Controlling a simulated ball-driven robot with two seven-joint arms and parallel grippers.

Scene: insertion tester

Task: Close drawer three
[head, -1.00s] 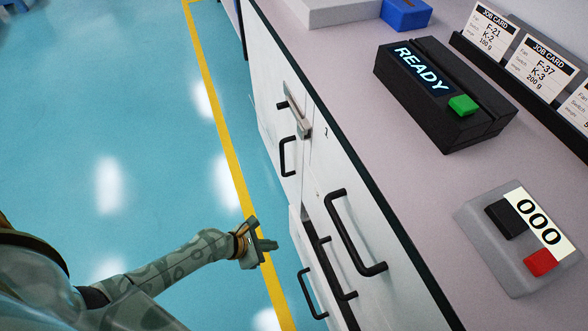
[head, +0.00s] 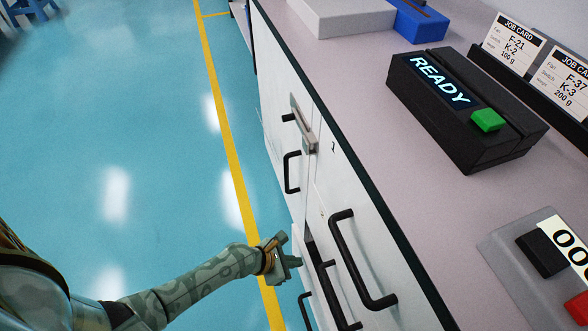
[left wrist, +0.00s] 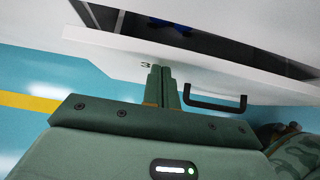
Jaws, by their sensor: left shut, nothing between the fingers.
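Drawer three (left wrist: 215,78) shows in the left wrist view as a white front with a small "3" and a black bar handle (left wrist: 215,104). It stands pulled out, with a dark gap behind its top edge and something blue inside. In the head view its handle (head: 306,312) shows low on the cabinet. My left gripper (head: 296,262) is shut and empty, pointing at the drawer front. In the left wrist view its fingertips (left wrist: 160,70) are just right of the "3" and left of the handle. I cannot tell whether they touch. My right gripper is not in view.
The white cabinet has other black handles (head: 360,262) close by. On the counter (head: 400,165) above are a black READY box (head: 465,105), a grey box with buttons (head: 520,255) and job cards (head: 513,42).

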